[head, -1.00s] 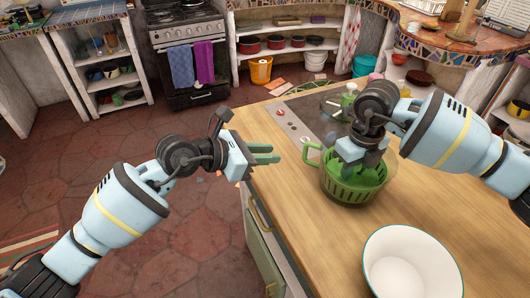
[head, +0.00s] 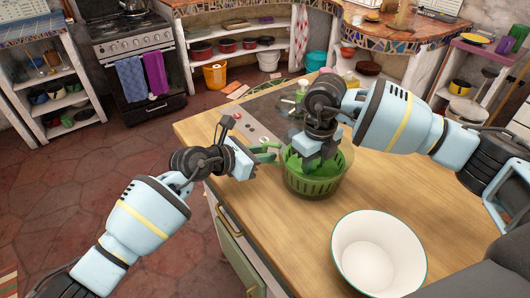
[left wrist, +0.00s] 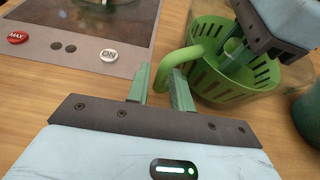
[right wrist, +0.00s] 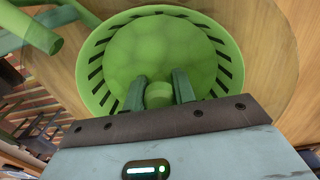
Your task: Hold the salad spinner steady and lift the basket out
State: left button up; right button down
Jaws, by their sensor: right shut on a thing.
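The salad spinner is a clear bowl (head: 347,168) with a green side handle (left wrist: 188,56), standing on the wooden counter. Its green slotted basket (head: 312,186) sits inside the bowl and also shows in the right wrist view (right wrist: 225,60). My right gripper (right wrist: 160,90) reaches down into the basket and is shut on its central knob (right wrist: 158,97). My left gripper (head: 266,152) is at the handle on the bowl's left side. In the left wrist view its fingers (left wrist: 161,82) are apart, with the handle's outer bend at their tips. Whether they touch it I cannot tell.
A white bowl (head: 378,262) with a teal rim stands on the counter at the front right. A dark cooktop (head: 262,112) with red and white knobs lies behind the spinner. The wood (head: 265,205) in front of the spinner is clear.

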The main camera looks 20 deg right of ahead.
pick_arm(q)
jog(key=shift+w+d+f, duration=0.15)
jog(key=shift+d+f, duration=0.05)
jog(key=shift+d, duration=0.2)
jog(key=shift+c, duration=0.2)
grip_shut()
jog(key=shift+o, duration=1.9)
grip_release()
grip_shut()
